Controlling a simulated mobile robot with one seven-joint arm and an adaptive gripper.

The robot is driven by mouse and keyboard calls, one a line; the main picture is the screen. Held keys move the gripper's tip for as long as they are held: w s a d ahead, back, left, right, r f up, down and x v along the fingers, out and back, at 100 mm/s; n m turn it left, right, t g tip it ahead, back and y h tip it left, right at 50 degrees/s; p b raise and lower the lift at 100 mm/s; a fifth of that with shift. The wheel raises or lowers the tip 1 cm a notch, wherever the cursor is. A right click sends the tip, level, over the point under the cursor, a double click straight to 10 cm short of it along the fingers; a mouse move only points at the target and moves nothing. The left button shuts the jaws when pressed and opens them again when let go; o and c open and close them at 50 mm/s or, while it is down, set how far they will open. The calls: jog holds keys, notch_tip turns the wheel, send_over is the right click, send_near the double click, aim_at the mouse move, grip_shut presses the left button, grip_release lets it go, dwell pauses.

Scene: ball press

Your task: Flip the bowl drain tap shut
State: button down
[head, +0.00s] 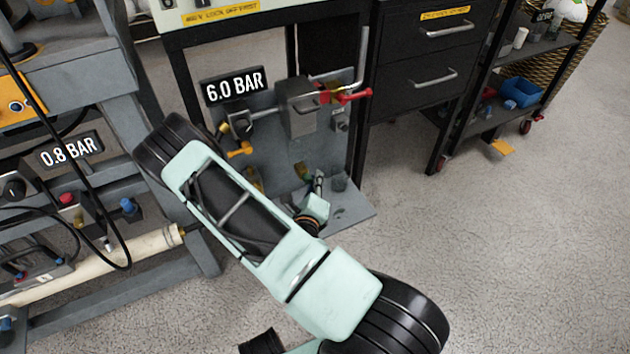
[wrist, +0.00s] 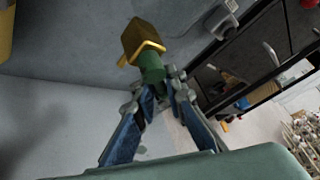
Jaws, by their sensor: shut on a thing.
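The drain tap shows in the wrist view as a brass block (wrist: 143,38) with a green cylindrical part (wrist: 151,68) below it. I cannot tell its open or shut position. In the head view it is a small green and yellow piece (head: 302,172) low on the grey panel. My gripper (wrist: 160,88) has its fingertips at the lower end of the green part and is shut on it. In the head view my gripper (head: 318,185) is small and low at the panel, partly hidden by my arm.
The grey panel (head: 275,150) carries a grey box (head: 301,106), red handles (head: 345,96) and a "6.0 BAR" sign (head: 235,87). A black drawer cabinet (head: 418,80) stands to its right. A pipe rig with a "0.8 BAR" sign (head: 70,149) is at left.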

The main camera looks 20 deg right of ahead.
jog(key=n+t+h, duration=0.1)
jog(key=r+n+t, duration=0.1)
jog(key=n, duration=0.1)
jog(key=shift+d+n+h, duration=0.15)
jog(key=shift+n+h, duration=0.15)
jog(key=shift+h, duration=0.1)
jog(key=shift+d+r+n+t+h+b, duration=0.1)
jog(key=shift+r+n+t+h+b, duration=0.25)
jog(key=shift+n+t, duration=0.55)
jog(key=shift+w+r, duration=0.1)
jog(key=c, duration=2)
grip_release()
jog(key=shift+c, duration=0.2)
